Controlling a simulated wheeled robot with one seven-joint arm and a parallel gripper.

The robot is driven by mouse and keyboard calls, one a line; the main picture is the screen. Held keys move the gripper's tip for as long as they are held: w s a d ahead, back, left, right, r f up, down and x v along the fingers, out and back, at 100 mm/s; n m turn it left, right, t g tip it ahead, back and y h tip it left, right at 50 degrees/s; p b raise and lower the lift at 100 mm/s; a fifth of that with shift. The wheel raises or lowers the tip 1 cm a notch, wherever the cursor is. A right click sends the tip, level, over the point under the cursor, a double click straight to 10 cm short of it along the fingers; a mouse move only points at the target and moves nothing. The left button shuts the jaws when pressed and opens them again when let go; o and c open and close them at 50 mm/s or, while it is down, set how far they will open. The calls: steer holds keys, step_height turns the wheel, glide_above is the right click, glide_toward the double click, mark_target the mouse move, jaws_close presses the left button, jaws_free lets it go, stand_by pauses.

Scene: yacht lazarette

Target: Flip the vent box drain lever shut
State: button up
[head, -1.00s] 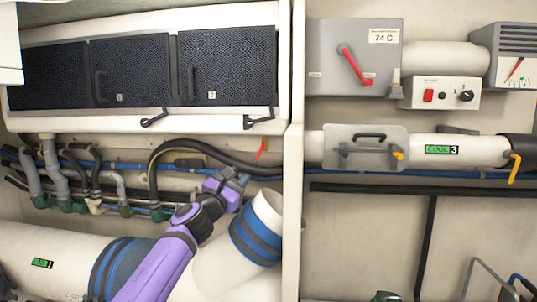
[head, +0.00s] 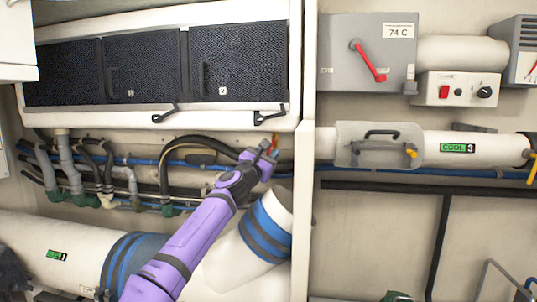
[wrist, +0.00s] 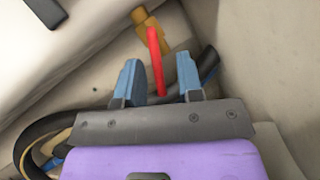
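The drain lever is a small red handle (head: 273,144) under the right end of the vent box (head: 150,121), beside the upright divider. In the wrist view the red lever (wrist: 155,55) hangs from a brass valve body (wrist: 147,18), slightly slanted. My gripper (head: 259,156) is just below and left of the lever in the head view. In the wrist view my gripper (wrist: 159,78) has its blue fingers apart, with the lever's free end in the gap between them. Clear space shows on both sides of the lever, though depth is hard to tell.
Black and blue hoses (head: 205,160) run behind my gripper. A wide white duct with blue bands (head: 265,232) stands below it. The divider (head: 306,160) is close on the right. A grey box with a larger red lever (head: 367,60) is beyond it.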

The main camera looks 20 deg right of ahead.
steer(key=shift+c, duration=0.5)
jaws_close()
steer(key=shift+m, duration=0.3)
steer(key=r+m+g, duration=0.1)
steer(key=m, duration=0.2)
steer(key=a+m+g+y, duration=0.1)
steer(key=m+g, duration=0.1)
steer(key=m, duration=0.2)
steer(key=w+a+r+m+g+y, duration=0.1)
steer(key=m+g, duration=0.1)
steer(key=m, duration=0.1)
steer(key=shift+r, duration=0.35)
steer(key=shift+m, duration=0.3)
steer(key=shift+o, duration=0.5)
jaws_free()
